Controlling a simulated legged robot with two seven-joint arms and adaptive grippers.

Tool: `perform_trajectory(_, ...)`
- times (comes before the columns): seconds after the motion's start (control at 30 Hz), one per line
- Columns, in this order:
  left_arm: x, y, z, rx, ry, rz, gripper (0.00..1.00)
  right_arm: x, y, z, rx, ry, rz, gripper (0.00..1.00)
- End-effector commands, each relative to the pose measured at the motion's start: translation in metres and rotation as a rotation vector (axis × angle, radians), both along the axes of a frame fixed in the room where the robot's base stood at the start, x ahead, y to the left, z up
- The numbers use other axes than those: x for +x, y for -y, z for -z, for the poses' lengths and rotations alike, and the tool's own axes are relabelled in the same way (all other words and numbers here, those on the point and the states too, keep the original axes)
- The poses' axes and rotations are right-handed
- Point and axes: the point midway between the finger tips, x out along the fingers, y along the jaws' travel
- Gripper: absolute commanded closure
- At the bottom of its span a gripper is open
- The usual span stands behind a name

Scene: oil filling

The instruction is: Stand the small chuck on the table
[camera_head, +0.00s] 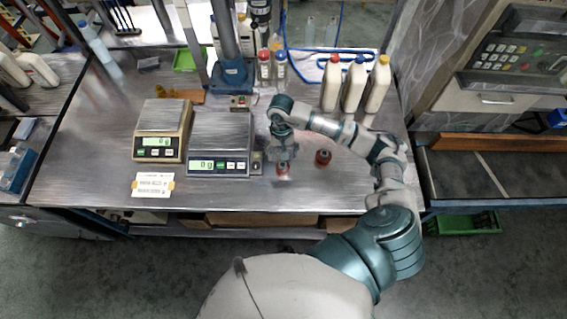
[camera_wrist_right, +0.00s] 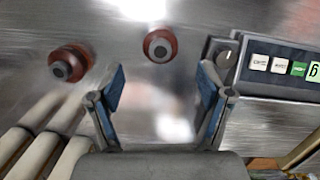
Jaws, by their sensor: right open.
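Two red-brown round pieces with grey centres are on the metal table; which is the small chuck I cannot tell for sure. One piece (camera_head: 283,168) is just below my right gripper (camera_head: 283,158) in the head view, partly hidden by it. It shows almost end-on, in the right wrist view (camera_wrist_right: 160,46), beyond the fingertips and between their lines. The other piece (camera_head: 323,157) stands to its right; it shows at the left of the wrist view (camera_wrist_right: 71,62). My right gripper (camera_wrist_right: 162,88) is open, with nothing between its blue-padded fingers. My left gripper is not in view.
Two digital scales, a beige one (camera_head: 161,130) and a grey one (camera_head: 220,140), stand to the left; the grey one is close to my gripper. White bottles (camera_head: 353,86) stand at the back right. A white label card (camera_head: 153,185) lies near the front edge.

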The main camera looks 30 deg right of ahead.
Motion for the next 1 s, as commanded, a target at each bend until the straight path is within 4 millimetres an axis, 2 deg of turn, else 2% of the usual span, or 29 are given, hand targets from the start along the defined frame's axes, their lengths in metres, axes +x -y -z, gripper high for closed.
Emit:
perform_trajectory(0.13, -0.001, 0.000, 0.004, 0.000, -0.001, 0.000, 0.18, 0.003, 0.002, -0.023, 0.000, 0.002, 0.000, 0.22)
perform_trajectory(0.3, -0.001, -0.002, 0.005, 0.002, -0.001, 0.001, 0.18, 0.004, 0.003, -0.034, 0.001, 0.000, 0.000, 0.22)
perform_trajectory(1.0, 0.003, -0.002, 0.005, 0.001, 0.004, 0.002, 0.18, 0.004, 0.003, -0.035, 0.001, 0.000, -0.001, 0.22)
